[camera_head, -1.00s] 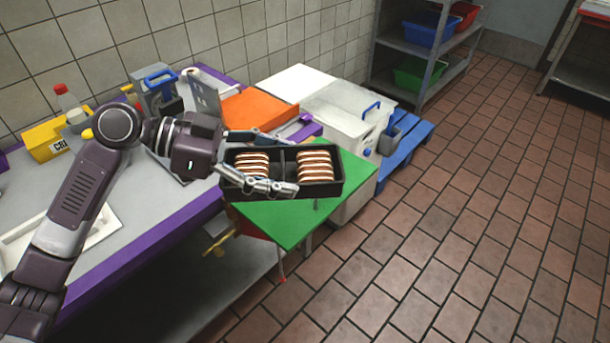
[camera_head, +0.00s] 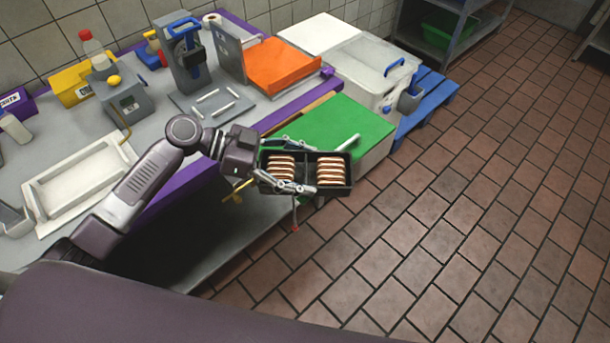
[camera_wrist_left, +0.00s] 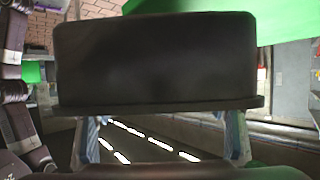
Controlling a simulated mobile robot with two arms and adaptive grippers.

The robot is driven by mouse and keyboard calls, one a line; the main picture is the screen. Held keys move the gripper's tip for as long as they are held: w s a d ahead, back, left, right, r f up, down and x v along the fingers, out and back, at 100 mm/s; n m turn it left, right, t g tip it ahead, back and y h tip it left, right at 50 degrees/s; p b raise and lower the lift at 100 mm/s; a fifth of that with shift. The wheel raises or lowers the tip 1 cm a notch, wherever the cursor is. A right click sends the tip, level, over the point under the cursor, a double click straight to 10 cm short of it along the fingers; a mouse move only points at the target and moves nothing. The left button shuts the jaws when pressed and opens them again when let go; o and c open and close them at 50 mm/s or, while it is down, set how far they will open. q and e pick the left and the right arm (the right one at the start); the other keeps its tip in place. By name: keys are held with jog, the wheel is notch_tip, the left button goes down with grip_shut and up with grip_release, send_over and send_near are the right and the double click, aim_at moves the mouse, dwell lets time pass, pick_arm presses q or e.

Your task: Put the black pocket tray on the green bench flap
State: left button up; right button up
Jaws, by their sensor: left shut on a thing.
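The black pocket tray (camera_head: 319,189) holds rows of cream-filled brown sandwiches in two compartments. My left gripper (camera_head: 303,166) is shut on it, with fingers along its left part. In the head view the tray overlaps the near-left edge of the green bench flap (camera_head: 350,122) and partly sticks out past it over the floor. I cannot tell the height between tray and flap. In the left wrist view the tray's dark wall (camera_wrist_left: 155,60) fills the middle, and the green flap (camera_wrist_left: 285,20) shows at the upper right. My right gripper is not in view.
An orange board (camera_head: 284,66) and a grey press (camera_head: 188,65) stand on the purple-edged bench behind. A white lidded bin (camera_head: 362,85) stands beyond the flap. A light rod-like piece (camera_head: 348,142) shows beside the tray.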

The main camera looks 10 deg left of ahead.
aim_at(297, 178)
pick_arm(q)
notch_tip(297, 178, down, 4)
jog(key=shift+r+p, duration=0.2)
jog(key=shift+p, duration=0.1)
jog(key=shift+f, duration=0.2)
jog(key=shift+f, duration=0.15)
jog(key=o, duration=1.1)
